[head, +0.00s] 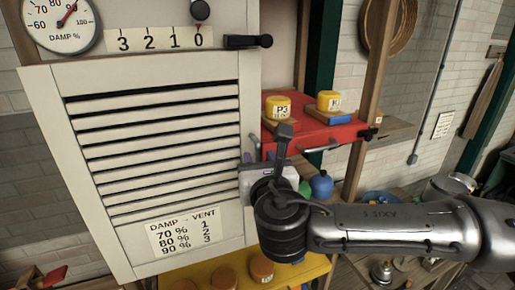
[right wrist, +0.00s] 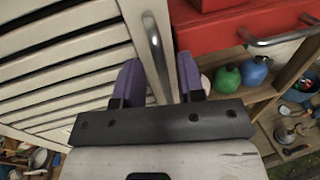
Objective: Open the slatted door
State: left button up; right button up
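The slatted door (head: 75,210) is a cream panel with dark gaps between its slats, filling the left of the head view. I cannot tell whether it is fully shut. Its metal bar handle (right wrist: 155,50) is upright near the right edge; in the head view its upper part shows just left of the red drawer. My right gripper (head: 262,168) is at the handle, partly hidden by its own wrist. In the right wrist view its two purple fingers (right wrist: 160,82) are apart, one on each side of the handle, with gaps visible. My left gripper is not in view.
A red drawer (head: 340,133) with yellow jars on top is right of the door. A black lever (head: 248,41) is at the upper right above the slats, beside a 3-2-1-0 scale (head: 155,39). Green and blue bottles (right wrist: 255,70) stand below the drawer.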

jog(key=shift+w+a+p, duration=0.2)
jog(key=shift+w+p, duration=0.1)
jog(key=shift+w, duration=0.85)
jog(key=shift+c, duration=0.3)
grip_shut()
